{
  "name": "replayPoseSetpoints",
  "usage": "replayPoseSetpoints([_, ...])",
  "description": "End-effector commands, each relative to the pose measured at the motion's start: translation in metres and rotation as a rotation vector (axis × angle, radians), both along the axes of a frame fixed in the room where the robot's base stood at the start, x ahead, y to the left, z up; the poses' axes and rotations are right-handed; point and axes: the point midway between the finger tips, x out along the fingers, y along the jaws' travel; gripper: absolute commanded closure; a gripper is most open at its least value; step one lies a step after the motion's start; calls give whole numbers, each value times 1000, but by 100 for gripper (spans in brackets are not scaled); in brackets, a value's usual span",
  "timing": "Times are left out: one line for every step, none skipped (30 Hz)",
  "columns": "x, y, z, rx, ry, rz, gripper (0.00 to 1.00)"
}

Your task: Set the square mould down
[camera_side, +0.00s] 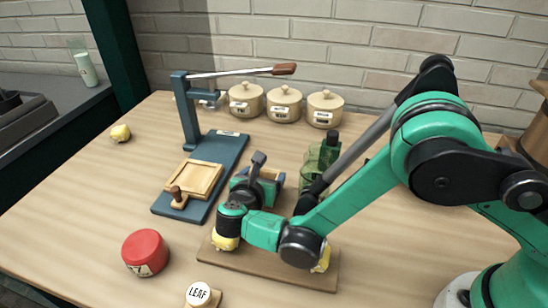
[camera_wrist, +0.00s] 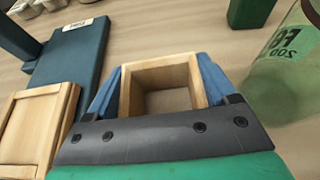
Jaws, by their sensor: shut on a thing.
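The square mould (camera_wrist: 160,68) is an open wooden frame between the two blue fingers of my gripper (camera_wrist: 160,85) in the wrist view. The fingers are shut on its left and right outer sides. Bare table shows through its opening; I cannot tell whether its lower edge touches the table. In the side view my gripper (camera_side: 262,185) is right of the blue press base (camera_side: 228,160), and the mould is mostly hidden there by the gripper.
The press has a lever handle (camera_side: 284,69); a wooden square tray (camera_side: 194,179) lies on its base. Green glassware (camera_side: 318,165) stands close right of my gripper. A board (camera_side: 270,270) with yellow pieces lies in front. A red round container (camera_side: 145,252) is front left. Lidded pots (camera_side: 284,105) line the back.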

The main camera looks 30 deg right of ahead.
Motion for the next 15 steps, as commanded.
replayPoseSetpoints([0, 0, -1, 0, 0, 0, 73])
replayPoseSetpoints([0, 0, -2, 0, 0, 0, 73])
replayPoseSetpoints([0, 0, -3, 0, 0, 0, 73])
replayPoseSetpoints([0, 0, -4, 0, 0, 0, 73])
replayPoseSetpoints([0, 0, -4, 0, 0, 0, 13])
replayPoseSetpoints([0, 0, -4, 0, 0, 0, 2])
replayPoseSetpoints([0, 0, -4, 0, 0, 0, 0])
replayPoseSetpoints([0, 0, -3, 0, 0, 0, 0])
replayPoseSetpoints([0, 0, -3, 0, 0, 0, 0])
replayPoseSetpoints([0, 0, -3, 0, 0, 0, 0])
replayPoseSetpoints([0, 0, -3, 0, 0, 0, 0])
replayPoseSetpoints([0, 0, -3, 0, 0, 0, 0])
replayPoseSetpoints([0, 0, -4, 0, 0, 0, 0])
replayPoseSetpoints([0, 1, -4, 0, 0, 0, 0])
replayPoseSetpoints([-2, 2, -3, 0, 0, 1, 0])
